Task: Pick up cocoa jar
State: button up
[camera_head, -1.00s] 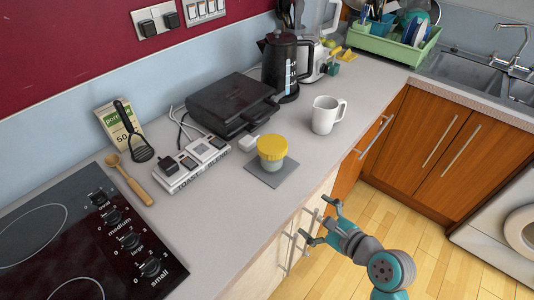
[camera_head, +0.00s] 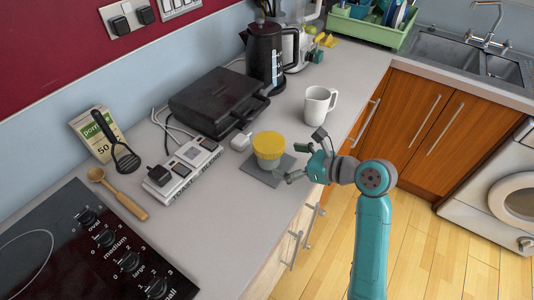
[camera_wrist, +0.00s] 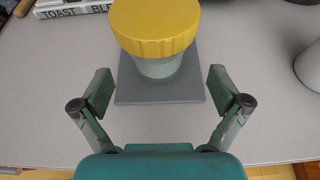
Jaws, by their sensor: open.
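The cocoa jar (camera_head: 268,150) has a yellow ribbed lid and a pale grey-green body. It stands upright on a dark grey square mat (camera_head: 262,179) near the counter's front edge. In the wrist view the jar (camera_wrist: 156,30) is straight ahead, its lid cut by the top edge. My gripper (camera_head: 296,158) is to the right of the jar and faces it. In the wrist view my gripper (camera_wrist: 160,92) is open, with its fingers apart at either side of the mat's near part. The jar is beyond the fingertips, and nothing is held.
A white mug (camera_head: 319,106) stands behind my gripper. A wooden spoon (camera_head: 118,194) and the hob (camera_head: 75,245) are further left.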

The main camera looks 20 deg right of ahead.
aim_at(269, 142)
jog(key=shift+f+x, duration=0.15)
jog(key=shift+x, duration=1.5)
jog(key=shift+f+x, duration=0.1)
jog(key=shift+x, duration=1.55)
jog(key=shift+s, duration=0.15)
jog(key=shift+c, duration=0.3)
jog(key=c, duration=1.5)
jog(key=shift+o, duration=0.2)
notch_tip(269, 142, up, 10)
jog(key=shift+r, duration=0.1)
jog(key=o, duration=0.8)
jog(key=c, duration=0.9)
jog(key=shift+r, duration=2.4)
jog(key=shift+c, duration=0.2)
